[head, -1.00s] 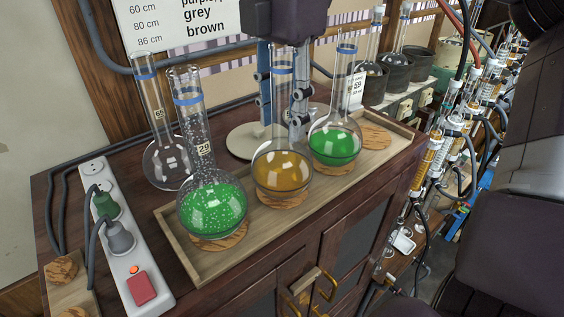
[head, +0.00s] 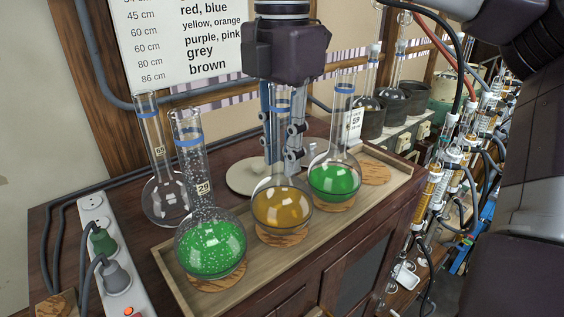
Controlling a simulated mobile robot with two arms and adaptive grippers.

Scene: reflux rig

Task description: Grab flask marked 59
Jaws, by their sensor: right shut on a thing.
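My right gripper (head: 281,168) comes down from above, its fingers shut around the neck of the amber-filled flask (head: 282,206). That flask is upright over a cork ring (head: 283,236) on the wooden tray; I cannot tell whether it touches the ring. I see no number on it. A white label reading 59 (head: 355,122) shows beside the neck of the right green flask (head: 334,181); I cannot tell what it is attached to. The front-left green flask (head: 210,248) is marked 29. An empty clear flask (head: 167,200) behind it is marked 65. My left gripper is out of view.
The tray (head: 251,287) has a bare cork ring (head: 374,172) at its right end. A power strip (head: 97,210) with plugs lies left. A pale round base (head: 245,176) stands behind the amber flask. Dark pots (head: 368,120) and glassware with hoses crowd the right.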

